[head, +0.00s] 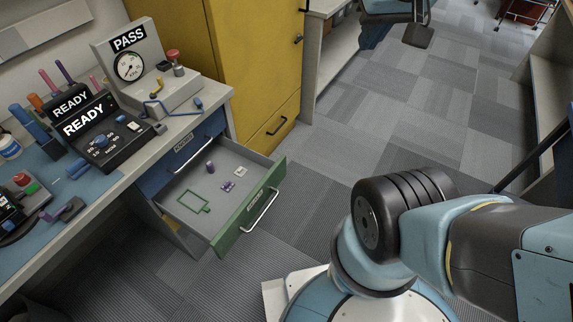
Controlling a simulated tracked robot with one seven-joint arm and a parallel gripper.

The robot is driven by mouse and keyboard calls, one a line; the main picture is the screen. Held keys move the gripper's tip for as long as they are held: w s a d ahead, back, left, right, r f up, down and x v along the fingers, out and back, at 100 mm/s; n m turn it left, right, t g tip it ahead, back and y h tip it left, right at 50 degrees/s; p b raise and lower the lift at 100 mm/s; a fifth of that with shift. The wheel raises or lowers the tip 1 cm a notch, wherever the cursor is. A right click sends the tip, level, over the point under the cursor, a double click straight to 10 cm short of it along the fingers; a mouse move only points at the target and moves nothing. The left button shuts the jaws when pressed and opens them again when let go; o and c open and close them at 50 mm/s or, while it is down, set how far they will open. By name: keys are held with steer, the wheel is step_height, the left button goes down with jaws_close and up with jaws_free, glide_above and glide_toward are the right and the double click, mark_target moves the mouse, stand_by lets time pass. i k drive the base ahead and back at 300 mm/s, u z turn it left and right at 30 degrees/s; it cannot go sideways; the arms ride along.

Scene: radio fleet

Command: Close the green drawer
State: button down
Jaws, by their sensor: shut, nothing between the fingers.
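The green drawer (232,234) stands pulled out from under the workbench, its front facing right toward the open floor. A silver bar handle (262,211) and a small label are on its front. Inside its grey tray lie a purple cylinder, small purple parts, a pale square piece and a green rectangular outline. My arm shows at the lower right, apart from the drawer, and runs out of the frame on the right. My gripper is not in view.
The workbench (186,125) carries a PASS gauge box (137,70), a READY meter (98,128) and several tools. A closed blue drawer (190,150) sits above the green one. A yellow cabinet (245,60) stands behind. Carpet floor is clear between drawer and arm.

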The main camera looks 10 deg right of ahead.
mark_target(230, 214)
steer(key=z, duration=0.3)
steer(key=k, duration=1.6)
steer(key=u, duration=0.7)
steer(key=i, duration=1.05)
steer(key=z, duration=0.05)
